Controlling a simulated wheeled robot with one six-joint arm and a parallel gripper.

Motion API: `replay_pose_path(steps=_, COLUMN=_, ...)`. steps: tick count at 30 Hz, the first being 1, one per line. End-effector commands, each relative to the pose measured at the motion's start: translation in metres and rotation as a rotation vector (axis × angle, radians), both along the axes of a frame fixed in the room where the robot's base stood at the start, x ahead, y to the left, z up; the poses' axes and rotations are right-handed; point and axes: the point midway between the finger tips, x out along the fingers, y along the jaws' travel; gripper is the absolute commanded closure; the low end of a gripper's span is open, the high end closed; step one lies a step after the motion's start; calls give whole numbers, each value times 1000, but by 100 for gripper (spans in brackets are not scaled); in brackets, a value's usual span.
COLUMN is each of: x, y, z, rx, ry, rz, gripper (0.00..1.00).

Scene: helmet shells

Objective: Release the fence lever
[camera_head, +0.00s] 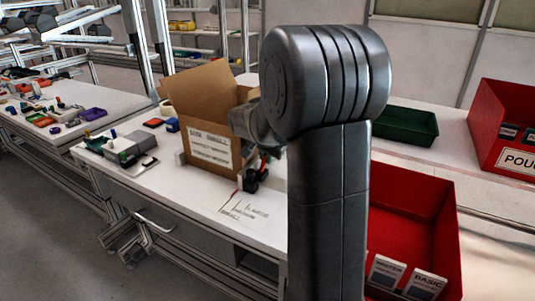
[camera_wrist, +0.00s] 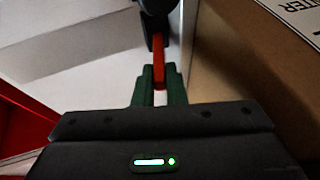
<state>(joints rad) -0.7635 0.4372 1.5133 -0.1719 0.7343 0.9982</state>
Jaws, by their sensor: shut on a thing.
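The fence lever (camera_wrist: 158,72) is a narrow red piece below a dark rounded part (camera_wrist: 156,18) in the wrist view. The green fingers of my gripper (camera_wrist: 160,90) are shut on its lower end. In the head view, a small red part and a black block (camera_head: 250,181) show low beside the cardboard box, under my arm. My forearm hides most of my gripper there. Whether the lever is turned or locked cannot be told.
An open cardboard box (camera_head: 210,150) labelled small stands close beside my gripper. A red bin (camera_head: 440,205) with white cards is at right; a green tray (camera_head: 405,125) and another red bin (camera_head: 505,100) are behind. The bench front (camera_head: 215,200) is mostly clear, with printed lettering.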

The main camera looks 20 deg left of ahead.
Motion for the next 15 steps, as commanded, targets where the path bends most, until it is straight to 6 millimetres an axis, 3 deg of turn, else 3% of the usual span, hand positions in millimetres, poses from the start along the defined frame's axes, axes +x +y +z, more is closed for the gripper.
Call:
replay_pose_path(steps=10, x=0, y=1, z=1, rx=-19, ry=0, rz=-1, gripper=100)
replay_pose_path(steps=11, x=0, y=1, z=1, rx=-19, ry=0, rz=-1, gripper=83)
replay_pose_path(steps=12, x=0, y=1, z=1, rx=-19, ry=0, rz=-1, gripper=75)
replay_pose_path(steps=13, x=0, y=1, z=1, rx=-19, ry=0, rz=-1, gripper=70)
replay_pose_path(steps=15, x=0, y=1, z=1, rx=-19, ry=0, rz=-1, gripper=67)
